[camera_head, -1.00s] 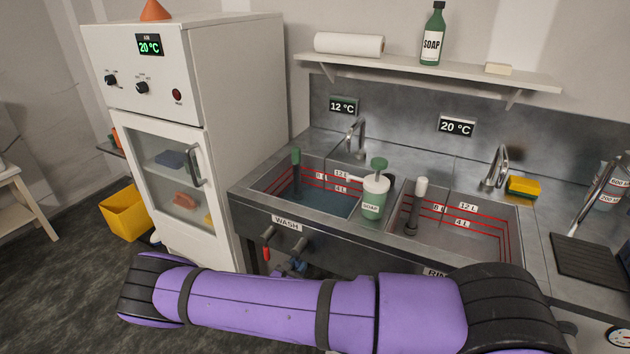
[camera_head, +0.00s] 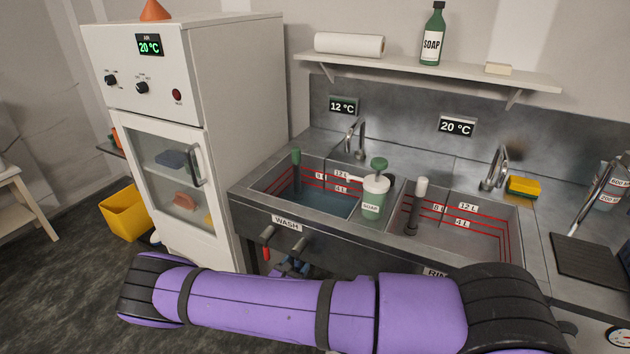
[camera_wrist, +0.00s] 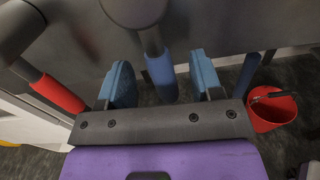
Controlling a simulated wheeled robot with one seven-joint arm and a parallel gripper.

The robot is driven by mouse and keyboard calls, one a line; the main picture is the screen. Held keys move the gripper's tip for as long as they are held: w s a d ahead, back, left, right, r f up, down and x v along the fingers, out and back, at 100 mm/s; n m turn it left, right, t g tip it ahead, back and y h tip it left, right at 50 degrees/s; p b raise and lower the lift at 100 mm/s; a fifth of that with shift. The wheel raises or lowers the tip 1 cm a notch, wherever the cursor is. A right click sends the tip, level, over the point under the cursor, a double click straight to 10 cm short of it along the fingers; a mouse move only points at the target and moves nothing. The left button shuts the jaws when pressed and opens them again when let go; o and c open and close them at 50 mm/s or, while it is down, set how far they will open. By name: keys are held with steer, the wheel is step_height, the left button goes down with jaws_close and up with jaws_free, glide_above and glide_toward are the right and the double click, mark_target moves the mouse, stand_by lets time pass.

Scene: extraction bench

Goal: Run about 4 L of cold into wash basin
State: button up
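The wash basin (camera_head: 262,186), the left sink, holds bluish water (camera_head: 312,202). Its surface lies near the lower red line marked 4 L; the exact level is hard to read. A green-topped standpipe (camera_head: 296,170) stands in it. The tap (camera_head: 357,138) is above; I cannot make out a stream. The display (camera_head: 343,106) reads 12 °C. Under the basin front hang a red-sleeved lever (camera_wrist: 58,92) and a blue-sleeved lever (camera_wrist: 160,72). My gripper (camera_head: 290,266) is at the blue lever. In the wrist view its blue fingers stand apart on either side, with gaps.
A soap pump bottle (camera_head: 374,194) stands between the basins. The right basin (camera_head: 470,240) looks empty, with a white-topped standpipe. A tall white cabinet (camera_head: 230,110) stands close at left. A red bucket (camera_wrist: 272,112) is on the floor at right in the wrist view.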

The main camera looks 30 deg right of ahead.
steer(key=v, duration=0.8)
steer(key=shift+s, duration=0.1)
stand_by(0.5)
steer(key=s+d+r+m+g+y, duration=0.15)
steer(key=r+m+g, duration=0.35)
steer(key=r, duration=0.8)
steer(key=s+d+r+m+g+y, duration=0.1)
steer(key=d+r+m+g+y, duration=0.15)
steer(key=r+m, duration=0.65)
steer(key=s+d+r+m+g+y, duration=0.2)
steer(key=r+m+g+y, duration=0.15)
steer(key=r, duration=1.25)
steer(key=s+d+r+m+t+y, duration=0.2)
steer(key=s+r+m+t+y, duration=0.1)
steer(key=s+r, duration=0.7)
steer(key=s+d+r+m+t+y, duration=0.1)
steer(key=s+r+m+y, duration=0.3)
steer(key=s+r, duration=0.6)
steer(key=s+t, duration=0.1)
steer(key=s, duration=0.2)
steer(key=shift+d+r+t, duration=0.2)
steer(key=shift+d+t, duration=0.2)
